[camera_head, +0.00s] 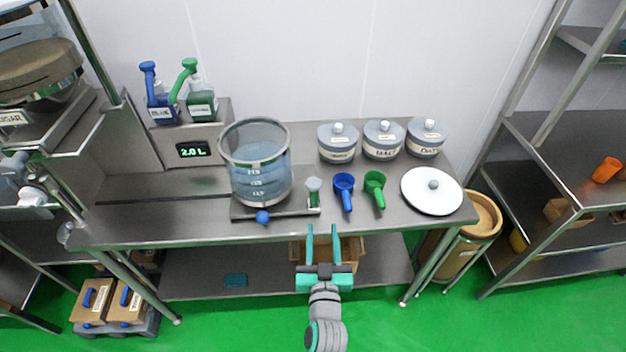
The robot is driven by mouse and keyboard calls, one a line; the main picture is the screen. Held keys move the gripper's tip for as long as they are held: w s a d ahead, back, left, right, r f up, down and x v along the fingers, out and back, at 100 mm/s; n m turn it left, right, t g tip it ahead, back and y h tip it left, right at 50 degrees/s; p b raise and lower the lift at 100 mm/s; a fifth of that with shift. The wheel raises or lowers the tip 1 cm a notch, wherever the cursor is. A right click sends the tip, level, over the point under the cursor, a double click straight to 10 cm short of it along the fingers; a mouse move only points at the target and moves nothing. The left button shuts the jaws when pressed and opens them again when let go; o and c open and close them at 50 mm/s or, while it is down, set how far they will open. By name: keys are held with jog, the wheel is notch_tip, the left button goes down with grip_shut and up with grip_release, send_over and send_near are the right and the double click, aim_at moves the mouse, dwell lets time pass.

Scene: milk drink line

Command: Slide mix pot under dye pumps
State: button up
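The mix pot (257,178) is a clear cylinder with volume marks and bluish liquid inside. It stands on a low metal sled with a blue knob (263,217) at its front, near the middle of the steel table. The blue pump (160,108) and the green pump (201,104) stand on a raised box behind and left of the pot. The pot is to the right of both pumps. My gripper (322,232) is at the table's front edge, right of the pot and apart from it. Its two teal fingers are spread and nothing shows between them.
Three lidded jars (383,140) stand behind. A display (193,150) reads 2.0 L. The tabletop left of the pot is clear.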

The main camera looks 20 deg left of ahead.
aim_at(313, 180)
jog(key=shift+n+y, duration=0.6)
jog(key=shift+y, duration=0.1)
jog(key=w+a+r, duration=0.2)
jog(key=w, duration=0.1)
jog(key=w+a+r, duration=0.1)
jog(key=r, duration=0.1)
jog(key=shift+w, duration=0.3)
jog(key=x, duration=1)
jog(key=shift+w+a, duration=0.1)
jog(key=shift+w, duration=0.25)
